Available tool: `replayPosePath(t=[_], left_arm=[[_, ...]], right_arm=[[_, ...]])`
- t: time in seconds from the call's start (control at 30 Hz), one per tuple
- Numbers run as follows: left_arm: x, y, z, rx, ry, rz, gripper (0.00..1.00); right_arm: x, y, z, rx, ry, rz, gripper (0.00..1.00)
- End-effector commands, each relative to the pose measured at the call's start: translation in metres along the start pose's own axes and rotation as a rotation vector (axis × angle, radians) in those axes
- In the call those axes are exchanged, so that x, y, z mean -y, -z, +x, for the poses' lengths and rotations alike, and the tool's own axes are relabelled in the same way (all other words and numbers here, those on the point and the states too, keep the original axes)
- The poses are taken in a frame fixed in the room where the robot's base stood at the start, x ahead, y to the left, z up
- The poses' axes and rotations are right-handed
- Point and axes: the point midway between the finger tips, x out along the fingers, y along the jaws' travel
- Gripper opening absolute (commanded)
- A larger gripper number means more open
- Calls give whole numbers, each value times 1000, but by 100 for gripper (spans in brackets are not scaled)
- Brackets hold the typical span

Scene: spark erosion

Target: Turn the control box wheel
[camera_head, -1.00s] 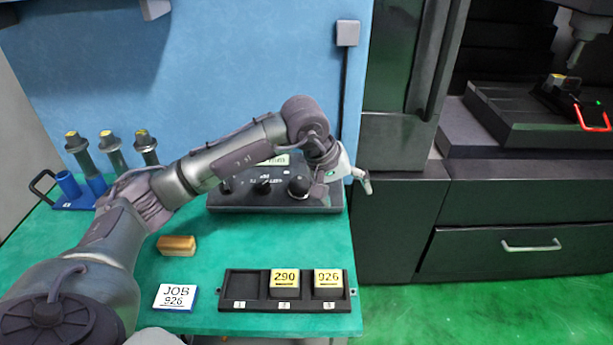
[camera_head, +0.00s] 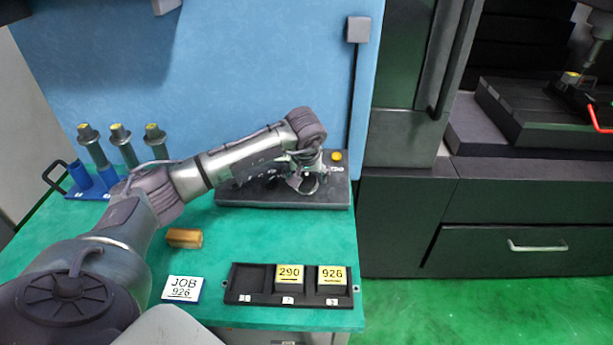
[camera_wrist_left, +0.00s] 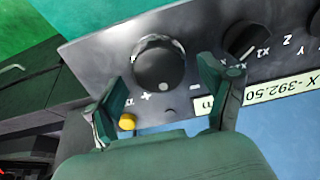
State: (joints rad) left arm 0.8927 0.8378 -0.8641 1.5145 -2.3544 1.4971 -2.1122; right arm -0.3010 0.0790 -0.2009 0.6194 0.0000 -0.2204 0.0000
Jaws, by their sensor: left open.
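The dark grey control box (camera_head: 335,192) lies on the green bench, partly covered by my left arm in the head view. My left gripper (camera_head: 310,182) is over its right part and hides the wheel there. In the left wrist view the round black wheel (camera_wrist_left: 158,62) stands on the control box panel (camera_wrist_left: 100,42), with plus and minus marks beside it. My left gripper (camera_wrist_left: 164,78) is open, with one finger on each side of the wheel; I cannot tell whether they touch it. My right gripper is not in view.
A smaller selector knob (camera_wrist_left: 246,40), a display (camera_wrist_left: 270,92) and a yellow button (camera_wrist_left: 127,121) sit near the wheel. A tray (camera_head: 256,299) with two numbered blocks, a JOB card (camera_head: 182,289), a brown block (camera_head: 184,238) and a blue rack (camera_head: 84,184) stand on the bench.

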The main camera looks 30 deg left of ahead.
Motion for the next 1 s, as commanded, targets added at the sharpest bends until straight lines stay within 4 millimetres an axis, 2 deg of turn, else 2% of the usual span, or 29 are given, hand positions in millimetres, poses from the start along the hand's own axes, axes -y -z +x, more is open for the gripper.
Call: replayPosePath(t=[0.2, 0.5, 0.83, 0.87, 1.0], left_arm=[[0, 0, 17, 1, 0, -1, 82], [0, 0, 19, 0, -1, -1, 81], [0, 0, 19, 0, -1, -1, 26], [0, 0, 19, 0, -1, -1, 23], [0, -1, 19, 1, 0, -4, 23]], right_arm=[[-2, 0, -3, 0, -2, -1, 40], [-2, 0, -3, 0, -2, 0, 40], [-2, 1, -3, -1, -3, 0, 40], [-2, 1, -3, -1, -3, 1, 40], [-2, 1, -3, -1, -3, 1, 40]])
